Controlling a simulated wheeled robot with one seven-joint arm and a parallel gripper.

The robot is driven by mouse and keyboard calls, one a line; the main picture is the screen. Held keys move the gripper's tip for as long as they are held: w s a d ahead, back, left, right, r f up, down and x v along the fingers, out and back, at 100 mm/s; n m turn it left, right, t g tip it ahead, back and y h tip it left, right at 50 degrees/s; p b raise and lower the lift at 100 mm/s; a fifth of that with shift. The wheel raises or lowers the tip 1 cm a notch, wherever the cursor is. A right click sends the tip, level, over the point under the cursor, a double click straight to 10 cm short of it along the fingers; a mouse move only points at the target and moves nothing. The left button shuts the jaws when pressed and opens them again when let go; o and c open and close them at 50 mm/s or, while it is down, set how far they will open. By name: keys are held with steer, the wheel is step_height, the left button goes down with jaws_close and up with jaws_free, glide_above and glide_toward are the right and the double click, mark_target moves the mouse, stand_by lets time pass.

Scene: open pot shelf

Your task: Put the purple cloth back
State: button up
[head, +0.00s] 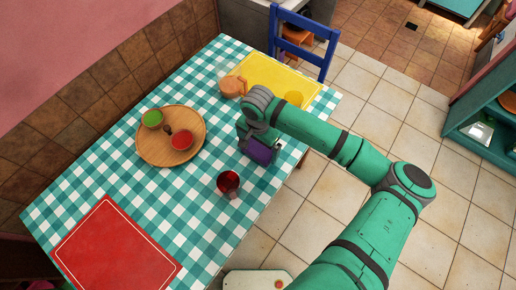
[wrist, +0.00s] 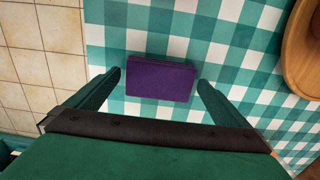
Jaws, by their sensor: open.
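The purple cloth (wrist: 160,80) is a small folded rectangle that looks to be on the green-and-white checked tablecloth (wrist: 245,40). In the head view the cloth (head: 258,151) shows just below my gripper (head: 246,140), partly covered by it. In the wrist view my gripper (wrist: 160,82) has its two fingers spread, one on each side of the cloth, with a gap on both sides. The fingers do not hold it. I cannot tell how far above the tabletop the fingertips are.
A red glass (head: 228,183) stands close by the gripper. An open shelf (head: 470,118) stands right.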

mark_target(258, 150)
step_height(258, 150, up, 11)
steer(key=shift+f, duration=0.15)
